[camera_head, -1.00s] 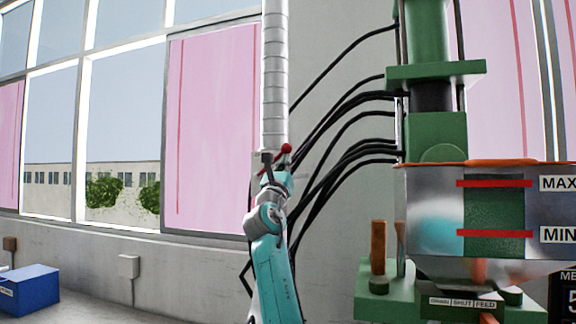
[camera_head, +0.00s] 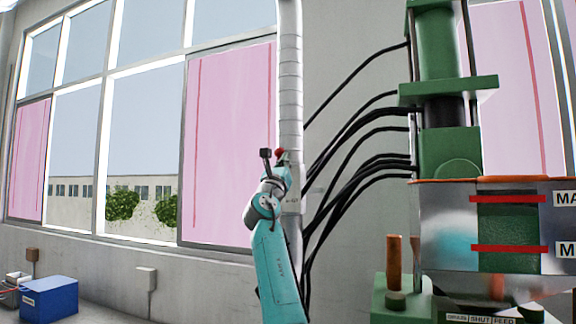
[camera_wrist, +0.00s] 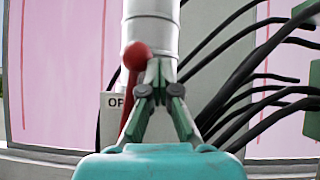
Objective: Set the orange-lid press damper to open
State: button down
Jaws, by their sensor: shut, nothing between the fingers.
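The damper lever has a red ball knob (camera_head: 280,153), in front of the pale vertical duct (camera_head: 291,80) left of the orange-lid press (camera_head: 450,150). In the wrist view the red knob (camera_wrist: 136,56) tops a red lever (camera_wrist: 131,108) that stands nearly upright, its top leaning slightly right. A pale plate (camera_wrist: 112,103) beside the lever reads "OP", the rest hidden behind lever and gripper. My gripper (camera_wrist: 160,66) is shut and empty, its fingertips just right of the knob; I cannot tell whether they touch it. In the head view my gripper is small and partly hidden by my wrist.
Black hoses (camera_head: 360,130) run from the wall to the press, close on the right of my arm. The metal hopper (camera_head: 445,235) with red level marks juts out at right. A blue box (camera_head: 48,299) sits at lower left. Windows and pink panels fill the back wall.

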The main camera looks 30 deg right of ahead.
jog(key=shift+w+a+r, duration=0.2)
jog(key=shift+w+a, duration=0.1)
jog(key=shift+w, duration=0.05)
dwell(0.4)
